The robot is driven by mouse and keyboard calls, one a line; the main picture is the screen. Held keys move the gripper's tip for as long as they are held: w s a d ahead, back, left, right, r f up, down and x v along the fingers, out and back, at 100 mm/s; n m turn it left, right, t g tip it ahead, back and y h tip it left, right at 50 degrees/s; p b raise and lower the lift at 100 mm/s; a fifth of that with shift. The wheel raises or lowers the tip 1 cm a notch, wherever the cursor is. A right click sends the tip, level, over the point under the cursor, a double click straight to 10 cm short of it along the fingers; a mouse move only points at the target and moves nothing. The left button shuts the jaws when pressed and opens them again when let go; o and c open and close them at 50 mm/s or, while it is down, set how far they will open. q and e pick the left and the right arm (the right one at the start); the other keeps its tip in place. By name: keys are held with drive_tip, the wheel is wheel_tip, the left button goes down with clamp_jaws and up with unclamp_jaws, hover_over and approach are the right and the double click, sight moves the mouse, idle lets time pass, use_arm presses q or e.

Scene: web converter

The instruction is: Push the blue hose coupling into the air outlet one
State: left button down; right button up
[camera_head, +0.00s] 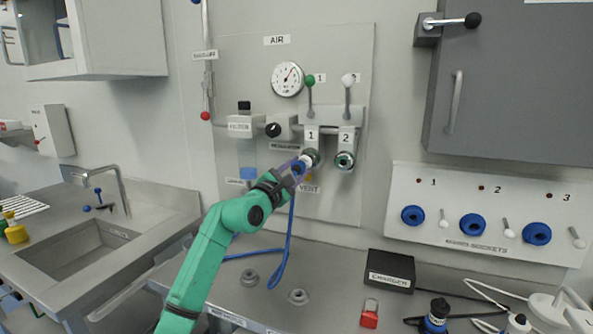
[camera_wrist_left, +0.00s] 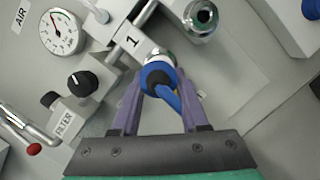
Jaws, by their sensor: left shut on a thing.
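The blue hose coupling (camera_wrist_left: 158,76) is between the purple fingers of my left gripper (camera_wrist_left: 158,90), which is shut on it. In the left wrist view the coupling is in line with air outlet one (camera_wrist_left: 156,55), below the label 1, and seems to touch it; I cannot tell how deep it sits. In the head view my left gripper (camera_head: 300,166) is at air outlet one (camera_head: 312,156), partly covering the coupling (camera_head: 297,169). The blue hose (camera_head: 289,235) hangs from the coupling to the counter. My right gripper is not in view.
Air outlet two (camera_head: 345,160) is just right of outlet one, with levers above both. The regulator knob (camera_head: 273,130) and gauge (camera_head: 287,79) are at the left. A black charger box (camera_head: 391,271) and a red padlock (camera_head: 370,313) lie on the counter. A sink (camera_head: 75,250) is at left.

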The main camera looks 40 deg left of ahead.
use_arm(q)
drive_tip(key=shift+a+x, duration=0.25)
drive_tip(key=shift+x, duration=1)
idle(0.7)
drive_tip(key=c, duration=0.5)
unclamp_jaws()
drive_tip(key=shift+f, duration=0.15)
drive_tip(key=shift+o, duration=0.8)
drive_tip(key=shift+w, duration=0.1)
drive_tip(key=shift+f, duration=0.1)
drive_tip(key=b+v, duration=0.6)
drive_tip(key=v, duration=0.8)
drive_tip(key=shift+s+f, duration=0.15)
drive_tip(key=shift+s, duration=0.15)
